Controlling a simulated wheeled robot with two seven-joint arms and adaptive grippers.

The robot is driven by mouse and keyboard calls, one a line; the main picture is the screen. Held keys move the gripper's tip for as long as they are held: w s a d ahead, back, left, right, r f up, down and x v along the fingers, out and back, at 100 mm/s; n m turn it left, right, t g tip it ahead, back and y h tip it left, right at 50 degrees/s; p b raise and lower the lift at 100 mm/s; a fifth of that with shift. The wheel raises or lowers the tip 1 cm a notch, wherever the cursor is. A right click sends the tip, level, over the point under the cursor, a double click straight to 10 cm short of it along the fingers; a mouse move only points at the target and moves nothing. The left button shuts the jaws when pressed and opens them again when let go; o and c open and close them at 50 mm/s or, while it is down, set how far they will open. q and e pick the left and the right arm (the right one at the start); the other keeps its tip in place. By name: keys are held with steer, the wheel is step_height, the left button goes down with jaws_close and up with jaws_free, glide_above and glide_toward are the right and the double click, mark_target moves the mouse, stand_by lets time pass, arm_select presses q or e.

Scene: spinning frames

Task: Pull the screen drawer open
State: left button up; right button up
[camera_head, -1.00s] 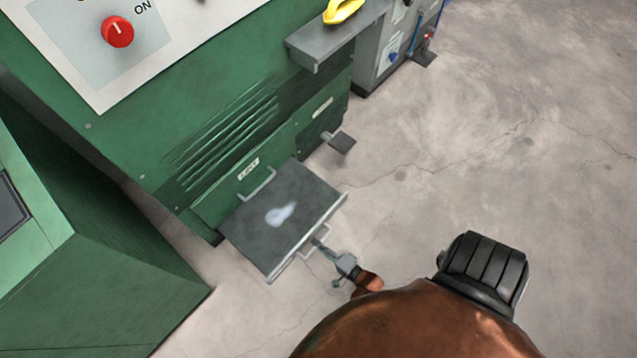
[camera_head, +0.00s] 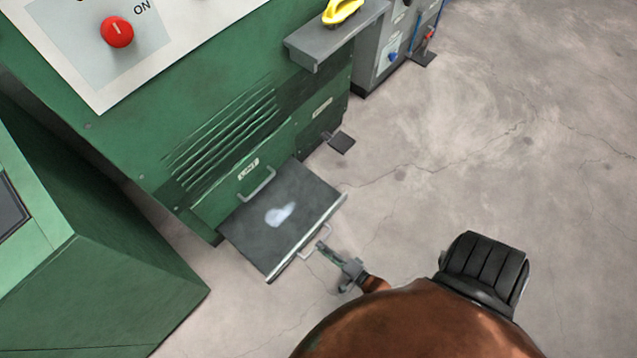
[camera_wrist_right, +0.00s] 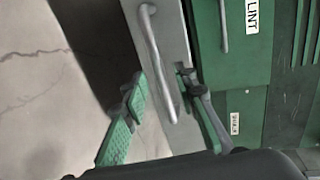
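The screen drawer (camera_head: 305,195) is a dark flat tray with a pale patch on top, standing out from the lower front of the green machine. Its metal handle (camera_head: 320,243) is on the outer edge. In the right wrist view the handle (camera_wrist_right: 157,55) is a pale bar running down between the fingers. My right gripper (camera_head: 322,248) is at this handle, reaching in from the lower right. In the wrist view the right gripper (camera_wrist_right: 160,95) is open, with a finger on each side of the bar and gaps between. My left gripper is not in view.
A "LINT" panel (camera_head: 225,205) with its own handle (camera_head: 258,185) is behind the drawer. A dark pedal (camera_head: 341,142) sticks out to the right. A grey shelf (camera_head: 335,40) holds a yellow object (camera_head: 342,10). A green cabinet (camera_head: 110,285) stands left; floor at right is clear.

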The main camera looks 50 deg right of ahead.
steer(key=v, duration=0.8)
steer(key=shift+s, duration=0.4)
steer(key=shift+r, duration=0.1)
